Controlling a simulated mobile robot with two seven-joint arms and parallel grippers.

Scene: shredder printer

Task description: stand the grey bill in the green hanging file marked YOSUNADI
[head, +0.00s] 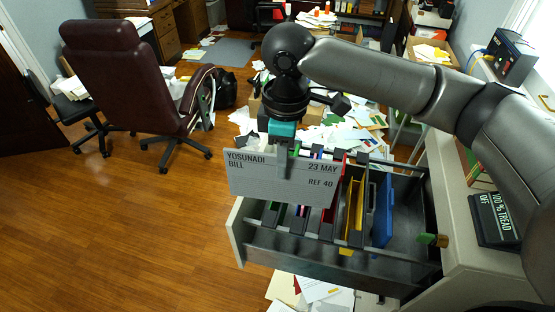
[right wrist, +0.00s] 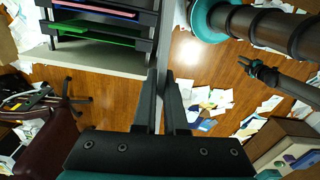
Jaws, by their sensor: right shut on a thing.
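The grey bill (head: 250,184), printed YOSUNADI BILL, 23 MAY and REF 40, hangs upright from my right gripper (head: 285,172). The gripper is shut on its upper middle and covers part of it. The bill is over the left part of the open file drawer (head: 330,262), in front of the hanging files. A green file (head: 271,212) shows only in part behind and below the bill; I cannot read a name on it. In the right wrist view the right gripper's fingers (right wrist: 165,82) are close together. A small dark gripper (right wrist: 246,65), apparently my left, is far off there.
Red (head: 329,215), yellow (head: 355,212) and blue (head: 382,212) files stand to the right in the drawer. A black device (head: 494,218) sits on the cabinet top at right. Papers litter the floor behind and below. A maroon chair (head: 118,75) stands at left; the floor before it is clear.

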